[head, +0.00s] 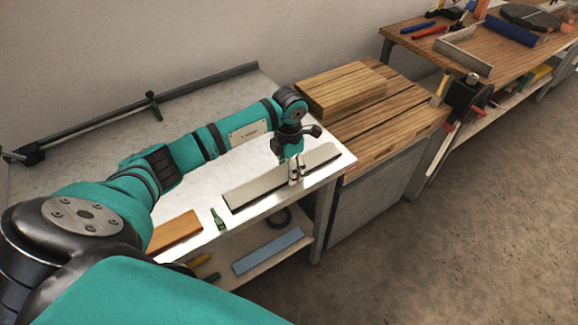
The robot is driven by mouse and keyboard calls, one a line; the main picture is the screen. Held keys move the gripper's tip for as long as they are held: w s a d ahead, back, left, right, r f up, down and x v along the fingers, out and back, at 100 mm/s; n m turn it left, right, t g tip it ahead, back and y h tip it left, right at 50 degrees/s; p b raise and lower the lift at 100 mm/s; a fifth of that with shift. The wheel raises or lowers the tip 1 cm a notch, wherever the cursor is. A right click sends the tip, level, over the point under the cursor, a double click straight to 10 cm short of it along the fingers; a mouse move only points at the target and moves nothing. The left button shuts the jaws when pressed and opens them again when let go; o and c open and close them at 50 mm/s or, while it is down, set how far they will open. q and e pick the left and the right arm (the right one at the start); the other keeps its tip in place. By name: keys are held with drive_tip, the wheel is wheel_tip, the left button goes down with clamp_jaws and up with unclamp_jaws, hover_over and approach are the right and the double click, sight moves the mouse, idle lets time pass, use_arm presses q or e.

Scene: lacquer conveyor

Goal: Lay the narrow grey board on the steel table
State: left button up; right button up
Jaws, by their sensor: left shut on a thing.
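The narrow grey board (255,187) is long and thin, with a pale top and a dark near edge. It lies level along the front right part of the steel table (195,212), on it or just above it; I cannot tell whether there is a small gap. My left gripper (296,174) points down and is shut on the board near its middle, slightly toward the right end. The fingers hide a small part of the board. My right gripper is not in view.
An orange-brown board (174,231) and a small green tool (218,219) lie left of the grey board. A wooden bench (385,120) with stacked planks adjoins on the right. A clamp rail (150,107) runs along the table's back. A blue board (268,251) lies on the shelf below.

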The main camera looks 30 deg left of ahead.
use_arm(q)
drive_tip(key=o, duration=1.4)
drive_tip(key=shift+c, duration=0.2)
drive_tip(key=shift+r, duration=0.1)
wheel_tip(320, 180, up, 12)
drive_tip(key=b, duration=0.2)
